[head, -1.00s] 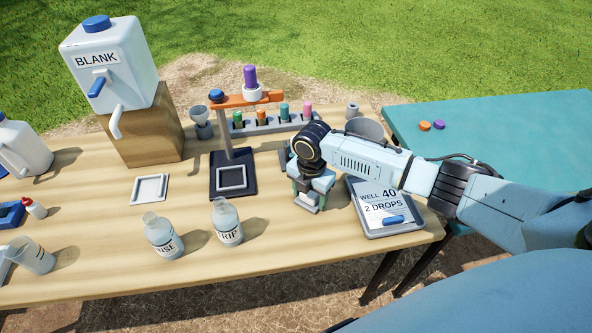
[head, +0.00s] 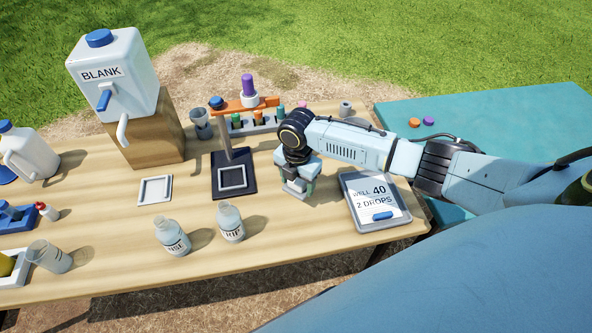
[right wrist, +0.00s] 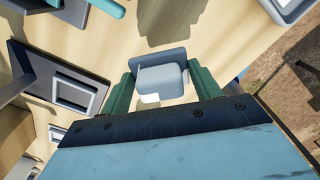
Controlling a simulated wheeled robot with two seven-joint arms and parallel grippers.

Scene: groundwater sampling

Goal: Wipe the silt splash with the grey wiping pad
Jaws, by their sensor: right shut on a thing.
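My right gripper (head: 298,190) is over the right-middle of the wooden table, between the dark stand and the clipboard. In the right wrist view its green fingers (right wrist: 159,90) are shut on the grey wiping pad (right wrist: 162,78), a pale block with a grey-blue upright back. In the head view the pad (head: 296,193) shows only as a small pale piece below the fingers. I cannot tell whether it touches the table. I cannot make out the silt splash in either view; the arm and gripper cover part of the table. My left gripper is out of view.
A dark stand (head: 248,188) with an orange arm is left of the gripper; a clipboard (head: 355,183) lies to its right. A vial rack (head: 262,126) is behind. Two bottles (head: 231,222) (head: 174,238) stand front left. The table front between bottles and clipboard is clear.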

